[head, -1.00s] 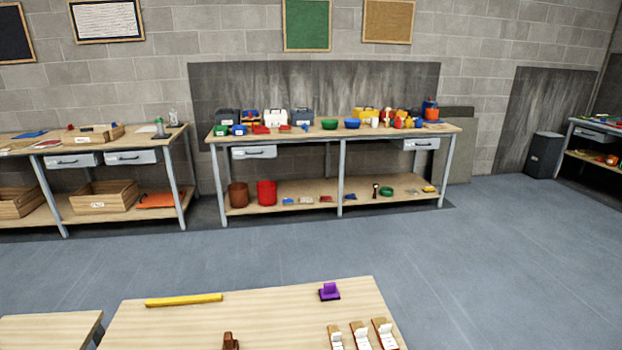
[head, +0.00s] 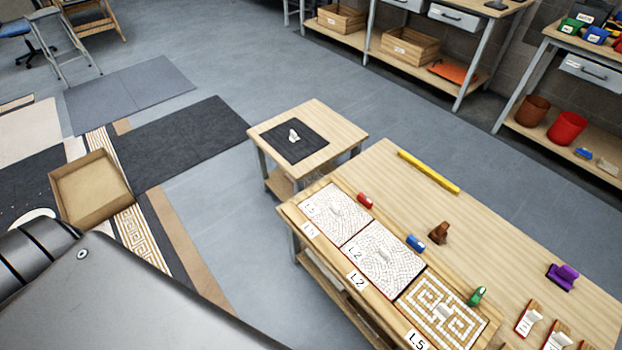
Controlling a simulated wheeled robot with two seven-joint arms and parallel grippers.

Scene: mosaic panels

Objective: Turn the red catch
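The red catch (head: 365,200) is a small red piece on the wooden table, at the upper right corner of the far mosaic panel (head: 322,222). A blue catch (head: 416,243) lies by the middle panel (head: 379,258), labelled L2. A green catch (head: 477,296) lies by the near panel (head: 424,304), labelled L5, which has a square maze pattern. Neither of my grippers is in view. Grey and black parts of my own body fill the lower left corner.
The table (head: 500,255) also bears a yellow bar (head: 428,172), a brown piece (head: 438,232), a purple piece (head: 563,277) and several white-topped blocks. A small side table (head: 335,120) with a dark mat stands beyond. An open cardboard box (head: 88,190) is at left. Grey floor lies between.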

